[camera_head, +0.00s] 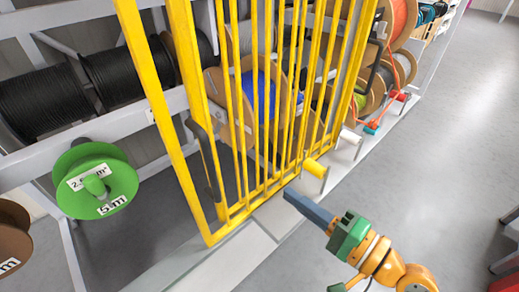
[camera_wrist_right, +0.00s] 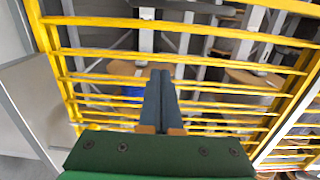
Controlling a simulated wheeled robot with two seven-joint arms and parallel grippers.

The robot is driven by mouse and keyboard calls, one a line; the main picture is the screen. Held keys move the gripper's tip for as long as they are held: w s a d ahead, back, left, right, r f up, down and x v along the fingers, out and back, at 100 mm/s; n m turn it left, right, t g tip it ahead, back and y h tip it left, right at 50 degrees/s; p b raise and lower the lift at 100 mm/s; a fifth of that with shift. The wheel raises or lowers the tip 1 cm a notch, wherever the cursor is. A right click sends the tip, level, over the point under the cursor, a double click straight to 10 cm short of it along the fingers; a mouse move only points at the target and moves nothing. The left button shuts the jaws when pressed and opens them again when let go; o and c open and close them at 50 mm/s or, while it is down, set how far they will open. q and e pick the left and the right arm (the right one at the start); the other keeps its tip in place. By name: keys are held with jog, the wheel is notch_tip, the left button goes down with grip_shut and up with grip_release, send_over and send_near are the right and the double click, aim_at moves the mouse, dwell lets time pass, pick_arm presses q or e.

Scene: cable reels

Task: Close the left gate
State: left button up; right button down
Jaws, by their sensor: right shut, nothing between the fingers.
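A yellow barred gate (camera_head: 183,165) stands upright in front of the cable rack in the head view. Its lower edge runs above the pale floor strip; I cannot tell whether it is fully shut. The yellow bars also fill the wrist view (camera_wrist_right: 105,79). My right gripper (camera_head: 288,193) is shut and empty, its dark fingers pointing at the gate's lower part from the front right. In the wrist view its fingers (camera_wrist_right: 161,73) lie together in front of the bars; I cannot tell whether they touch. My left gripper is not in view.
A green reel (camera_head: 93,181) and black cable reels (camera_head: 130,77) hang on the rack at left. A blue cable reel (camera_head: 262,95) sits behind the bars. Orange reels (camera_head: 399,18) are at the upper right. Grey floor (camera_head: 440,150) at right is mostly clear.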

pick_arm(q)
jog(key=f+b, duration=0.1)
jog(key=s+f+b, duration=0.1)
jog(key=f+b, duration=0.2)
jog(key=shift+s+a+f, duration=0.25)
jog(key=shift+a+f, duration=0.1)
pick_arm(e)
jog(key=w+a, duration=0.3)
jog(key=a, duration=0.8)
jog(key=shift+w+a+r, duration=0.2)
jog(key=shift+w+r, duration=0.2)
jog(key=shift+r, duration=0.05)
jog(key=shift+w, duration=0.1)
